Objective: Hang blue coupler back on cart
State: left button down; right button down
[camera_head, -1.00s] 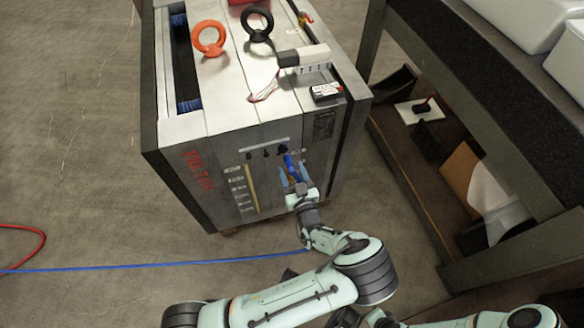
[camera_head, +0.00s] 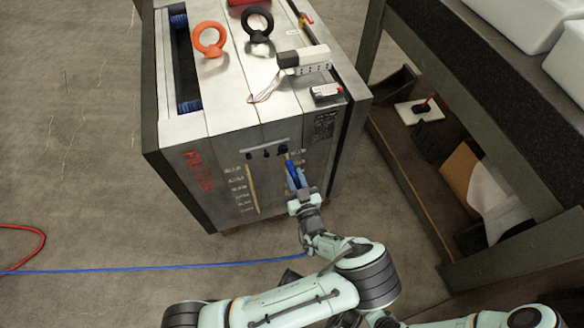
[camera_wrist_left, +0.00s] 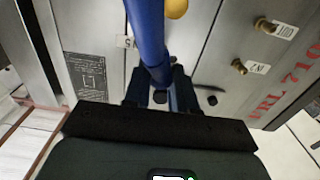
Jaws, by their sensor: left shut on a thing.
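The cart (camera_head: 215,122) is a grey metal block with red lettering and a row of small black hooks (camera_head: 266,153) on its front face. The blue coupler (camera_head: 291,172) is upright against that face, near the hooks. My left gripper (camera_head: 297,186) is shut on it. In the left wrist view the blue coupler (camera_wrist_left: 150,40) rises from between the dark fingers (camera_wrist_left: 160,95), close to the cart face (camera_wrist_left: 215,60). Whether the coupler sits on a hook cannot be told. My right gripper is not in view.
A yellow strip (camera_head: 251,188) hangs on the cart front, left of the coupler. Orange (camera_head: 209,40) and black (camera_head: 257,26) rings stand on top. A dark workbench (camera_head: 450,75) stands to the right. A blue hose (camera_head: 150,267) crosses the open floor.

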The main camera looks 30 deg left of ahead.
pick_arm(q)
jog(key=shift+v, duration=1.65)
jog(key=shift+p+v, duration=0.55)
jog(key=shift+v, duration=2.4)
